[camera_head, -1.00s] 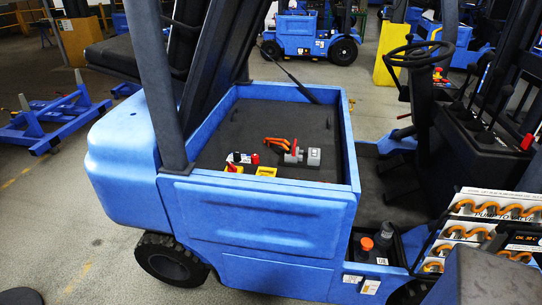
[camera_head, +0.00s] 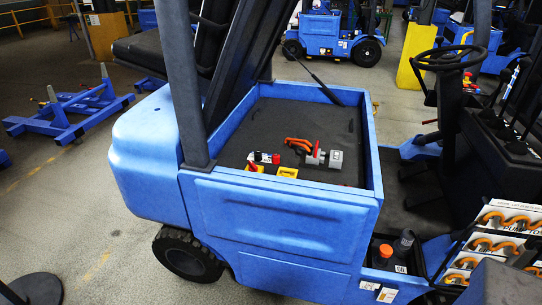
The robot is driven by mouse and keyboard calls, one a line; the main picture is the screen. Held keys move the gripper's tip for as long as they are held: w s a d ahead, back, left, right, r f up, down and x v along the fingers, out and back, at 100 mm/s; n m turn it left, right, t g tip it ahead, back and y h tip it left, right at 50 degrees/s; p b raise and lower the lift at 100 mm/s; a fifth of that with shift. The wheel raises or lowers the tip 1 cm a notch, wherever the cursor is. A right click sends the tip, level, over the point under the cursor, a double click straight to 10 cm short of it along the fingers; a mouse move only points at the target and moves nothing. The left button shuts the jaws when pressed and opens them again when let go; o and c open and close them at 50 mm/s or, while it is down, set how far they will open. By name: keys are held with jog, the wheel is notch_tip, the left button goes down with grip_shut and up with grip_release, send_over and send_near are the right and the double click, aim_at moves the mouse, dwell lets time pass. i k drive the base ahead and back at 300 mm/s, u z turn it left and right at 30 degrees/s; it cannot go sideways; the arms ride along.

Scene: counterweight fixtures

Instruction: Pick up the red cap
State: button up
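A small orange-red cap (camera_head: 386,250) sits upright in a dark recess at the lower right of the blue forklift, beside a dark bottle-like part (camera_head: 403,243). A smaller red piece (camera_head: 276,158) shows at the end of a white and black part in the forklift's open blue compartment. I cannot tell for certain which of these is the red cap. My gripper is not in view.
The blue compartment (camera_head: 280,195) has raised walls. It holds yellow blocks (camera_head: 287,172), an orange-handled tool (camera_head: 298,143) and a grey cylinder (camera_head: 335,159). A dark post (camera_head: 183,85) rises at its left. A steering wheel (camera_head: 449,57) and a rack with orange hoses (camera_head: 505,220) stand right.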

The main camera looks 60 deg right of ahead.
aim_at(276, 157)
jog(key=i, duration=0.95)
jog(key=z, duration=0.05)
